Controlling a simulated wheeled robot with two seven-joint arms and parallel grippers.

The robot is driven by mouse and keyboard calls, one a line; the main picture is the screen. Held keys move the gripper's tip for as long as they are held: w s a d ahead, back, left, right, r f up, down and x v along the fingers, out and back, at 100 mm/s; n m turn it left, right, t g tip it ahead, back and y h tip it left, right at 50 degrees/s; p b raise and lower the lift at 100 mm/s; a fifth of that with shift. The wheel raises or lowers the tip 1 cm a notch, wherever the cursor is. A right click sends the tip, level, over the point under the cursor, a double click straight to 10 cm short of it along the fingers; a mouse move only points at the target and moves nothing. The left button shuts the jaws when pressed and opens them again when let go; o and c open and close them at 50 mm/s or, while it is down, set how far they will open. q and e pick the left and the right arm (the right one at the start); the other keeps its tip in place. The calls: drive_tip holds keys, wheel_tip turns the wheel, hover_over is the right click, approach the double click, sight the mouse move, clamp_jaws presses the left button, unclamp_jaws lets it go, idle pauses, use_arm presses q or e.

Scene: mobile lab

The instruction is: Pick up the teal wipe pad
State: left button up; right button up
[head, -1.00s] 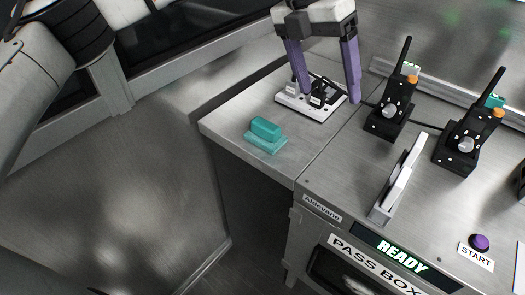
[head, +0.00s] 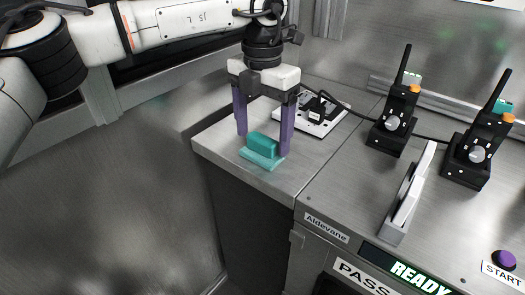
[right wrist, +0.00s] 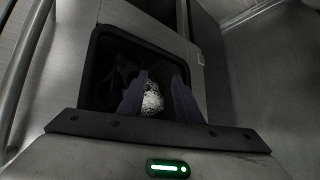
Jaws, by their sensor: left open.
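The teal wipe pad (head: 259,157) is a small block with a raised darker teal grip on a flat lighter base. It lies on the left end of the metal counter in the head view. My left gripper (head: 263,145) points down over it, open, with one purple finger behind its left end and the other by its right end. Whether the fingers touch it is unclear. In the right wrist view my right gripper (right wrist: 160,80) shows two purple fingers apart, with a speckled whitish thing (right wrist: 153,99) seen between them in a dark opening.
A white plate with black parts (head: 322,117) lies just behind the left gripper. Two black radio-like units (head: 394,128) and an upright pale holder (head: 407,197) stand to the right. A purple START button (head: 504,260) is at lower right. The counter's front left edge is close to the pad.

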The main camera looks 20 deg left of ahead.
sight(263, 138)
use_arm(q)
drive_tip(key=shift+f, duration=0.85)
drive_tip(key=c, duration=1.2)
drive_tip(key=shift+o, duration=0.2)
wheel_tip(263, 138, up, 10)
drive_tip(key=shift+r+p, duration=0.1)
drive_tip(key=shift+p, duration=0.65)
drive_tip(key=shift+o, duration=1)
drive_tip(key=shift+c, duration=0.5)
